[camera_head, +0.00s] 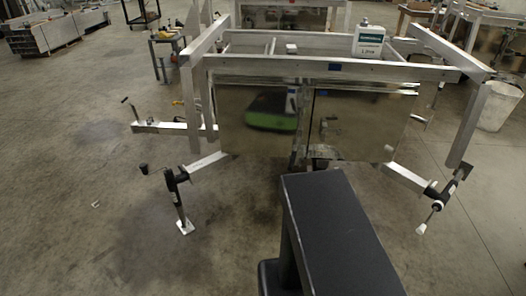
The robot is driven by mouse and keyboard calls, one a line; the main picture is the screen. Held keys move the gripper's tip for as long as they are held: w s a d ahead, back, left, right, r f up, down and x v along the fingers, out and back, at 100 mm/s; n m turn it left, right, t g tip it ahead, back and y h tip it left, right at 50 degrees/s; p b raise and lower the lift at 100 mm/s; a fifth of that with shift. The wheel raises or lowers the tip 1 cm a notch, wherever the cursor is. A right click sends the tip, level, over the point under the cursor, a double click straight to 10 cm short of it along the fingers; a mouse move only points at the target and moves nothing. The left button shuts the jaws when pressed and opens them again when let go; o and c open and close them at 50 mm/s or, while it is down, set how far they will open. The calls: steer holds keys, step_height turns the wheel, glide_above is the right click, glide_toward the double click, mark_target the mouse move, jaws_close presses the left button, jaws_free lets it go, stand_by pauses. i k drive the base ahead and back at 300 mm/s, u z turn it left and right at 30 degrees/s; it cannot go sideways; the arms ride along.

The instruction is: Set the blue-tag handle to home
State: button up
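An aluminium trailer frame (440,72) stands ahead of me. A small blue patch (335,67) is on its front beam; I cannot tell whether it is the handle's tag. A black jack with a crank handle (177,190) stands at the front left, its foot on the floor. Another jack with a handle (446,198) is tilted at the front right. A third small handle (130,106) sticks up at the end of a low bar on the left. No blue tag is clear on any handle. My gripper is not in view.
A shiny panel (365,125) under the frame reflects a green and black shape. A white jug with a green label (369,40) stands on the frame. A whitish bin (499,105) stands at right. The concrete floor (110,240) at front left is mostly clear.

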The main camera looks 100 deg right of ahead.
mark_target(300, 133)
steer(key=z, duration=0.05)
steer(key=i, duration=0.5)
steer(key=z, duration=1.35)
steer(key=k, duration=0.15)
steer(key=u, duration=3.7)
steer(key=k, duration=1)
steer(key=u, duration=5.75)
